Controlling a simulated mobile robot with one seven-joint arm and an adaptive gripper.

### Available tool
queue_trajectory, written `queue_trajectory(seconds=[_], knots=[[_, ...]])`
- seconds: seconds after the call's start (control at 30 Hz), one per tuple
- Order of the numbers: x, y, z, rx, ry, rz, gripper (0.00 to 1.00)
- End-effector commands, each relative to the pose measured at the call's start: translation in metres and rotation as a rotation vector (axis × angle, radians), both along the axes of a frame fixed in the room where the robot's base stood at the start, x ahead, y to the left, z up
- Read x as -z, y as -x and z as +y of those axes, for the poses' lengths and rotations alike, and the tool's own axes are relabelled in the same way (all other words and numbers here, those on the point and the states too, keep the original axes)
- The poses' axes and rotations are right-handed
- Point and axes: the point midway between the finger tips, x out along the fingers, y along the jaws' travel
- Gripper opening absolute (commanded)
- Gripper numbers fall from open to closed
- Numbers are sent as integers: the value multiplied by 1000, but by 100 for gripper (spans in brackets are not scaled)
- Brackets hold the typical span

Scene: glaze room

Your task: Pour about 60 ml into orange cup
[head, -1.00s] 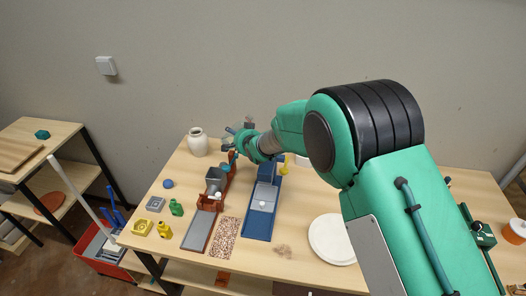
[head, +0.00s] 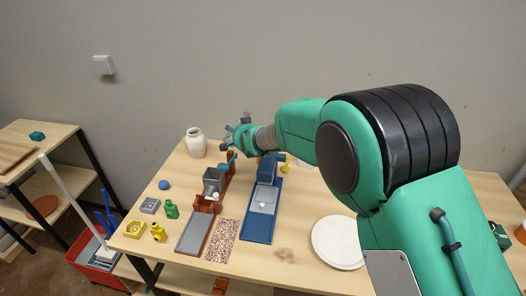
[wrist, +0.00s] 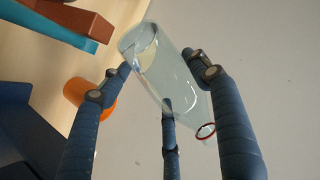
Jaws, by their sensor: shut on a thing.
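My gripper (wrist: 165,90) is shut on a clear glass vessel (wrist: 175,75), with its dark blue fingers around it. The vessel lies slanted across the wrist view, its open rim towards the upper left. It looks tilted; its liquid level is not clear. The orange cup (wrist: 74,92) stands on the table, partly behind a finger at the left of the wrist view and apart from the vessel. I cannot see into the cup. In the head view my gripper (head: 238,125) is above the table's far side; the cup is not discernible there.
A cream jar (head: 196,144) stands left of my gripper. A brown-red stand with a grey hopper (head: 212,180) and a blue ramp (head: 259,225) are nearer me. A white plate (head: 338,242) lies on the right. Small yellow and green things line the table's left side.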

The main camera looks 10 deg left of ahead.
Motion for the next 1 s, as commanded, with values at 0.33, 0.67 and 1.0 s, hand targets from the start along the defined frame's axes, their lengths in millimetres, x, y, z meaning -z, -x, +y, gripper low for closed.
queue_trajectory(seconds=[0.33, 0.67, 1.0], knots=[[-4, 0, 0, -1, 50, -26, 29], [-5, -1, -2, 1, 101, -53, 29], [-5, -2, -4, 3, 145, -75, 29]])
